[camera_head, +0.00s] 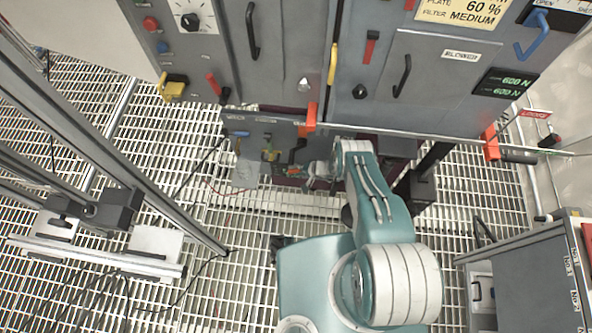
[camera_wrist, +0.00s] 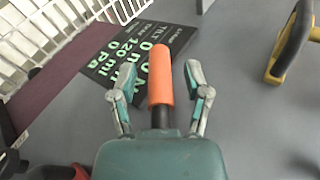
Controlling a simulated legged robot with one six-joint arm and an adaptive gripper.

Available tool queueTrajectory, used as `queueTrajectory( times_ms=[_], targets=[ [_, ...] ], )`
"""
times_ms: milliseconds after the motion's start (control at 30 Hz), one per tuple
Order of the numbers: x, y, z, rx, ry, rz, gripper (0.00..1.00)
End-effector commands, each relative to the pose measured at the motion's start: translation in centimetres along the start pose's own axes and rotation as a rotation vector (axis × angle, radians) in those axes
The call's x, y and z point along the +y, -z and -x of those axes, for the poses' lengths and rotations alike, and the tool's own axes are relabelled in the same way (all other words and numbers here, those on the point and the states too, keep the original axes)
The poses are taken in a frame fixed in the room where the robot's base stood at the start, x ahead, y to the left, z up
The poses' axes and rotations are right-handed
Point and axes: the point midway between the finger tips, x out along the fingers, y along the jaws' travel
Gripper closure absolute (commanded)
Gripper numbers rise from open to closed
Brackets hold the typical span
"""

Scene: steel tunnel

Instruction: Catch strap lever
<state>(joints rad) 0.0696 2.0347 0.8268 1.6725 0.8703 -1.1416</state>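An orange handle (camera_wrist: 160,75) on a black stem stands between the fingers of my gripper (camera_wrist: 162,72) in the wrist view. A gap shows on each side of it, so the gripper is open around or over it, not clamped. No readable label marks it as the strap lever. In the head view my gripper (camera_head: 314,176) is small, by the low grey panel (camera_head: 255,126) under the cabinets. An orange lever (camera_head: 312,117) stands at that panel's right end, and another orange lever (camera_head: 491,143) is farther right. I cannot tell which one the wrist view shows.
A black display (camera_wrist: 132,58) with green text lies behind the handle, and a yellow handle (camera_wrist: 290,45) is at upper right in the wrist view. Grey cabinets (camera_head: 430,75) with several handles stand above. A rail frame (camera_head: 110,170) is at left, a grey cabinet (camera_head: 535,270) at lower right.

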Motion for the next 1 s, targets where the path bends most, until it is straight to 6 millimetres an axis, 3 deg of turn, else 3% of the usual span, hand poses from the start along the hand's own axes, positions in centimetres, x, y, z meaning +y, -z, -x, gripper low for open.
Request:
queueTrajectory(
  times_ms=[267,700,1000],
  targets=[
    [0.0,0.1,0.3,0.002,0.000,-0.001,0.38],
    [0.0,0.2,5.9,0.003,-0.001,-0.002,0.38],
    [0.1,0.0,7.4,0.000,-0.001,-0.001,0.38]
  ],
)
